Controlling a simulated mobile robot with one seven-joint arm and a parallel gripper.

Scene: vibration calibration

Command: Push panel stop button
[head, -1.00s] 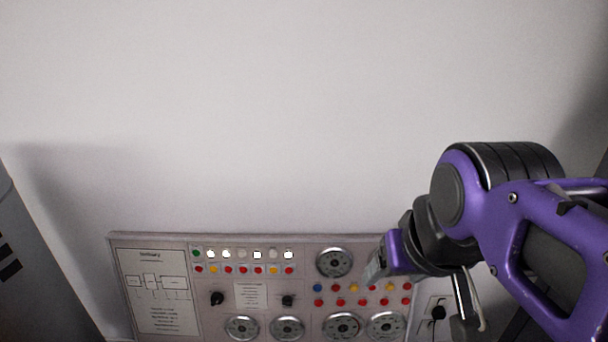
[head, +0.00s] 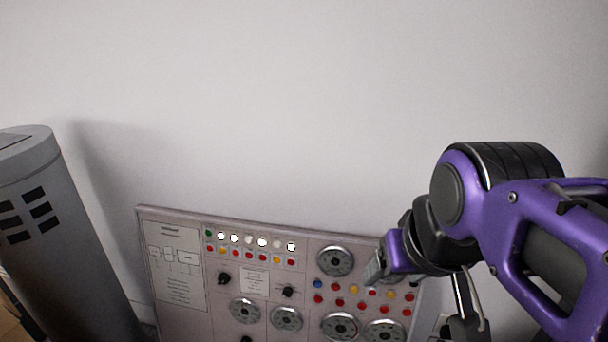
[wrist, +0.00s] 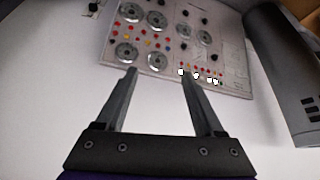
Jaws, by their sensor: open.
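The control panel (head: 260,222) stands against the white wall at the bottom of the head view. It carries dials, knobs, a row of lit white buttons (head: 262,242) with red and yellow ones below, and a right-hand cluster of red, yellow and blue buttons (head: 340,302). I cannot tell which one is the stop button. The panel also shows upside down at the top of the wrist view (wrist: 225,80). My gripper (head: 374,272) overlaps the panel's upper right in the head view. In the wrist view its two fingers (wrist: 158,75) are apart with nothing between them.
A grey cylinder (head: 65,225) with dark slots stands left of the panel; it also shows at the right of the wrist view (wrist: 283,75). The white wall (head: 280,100) above the panel is bare. A socket partly shows right of the panel, behind my arm.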

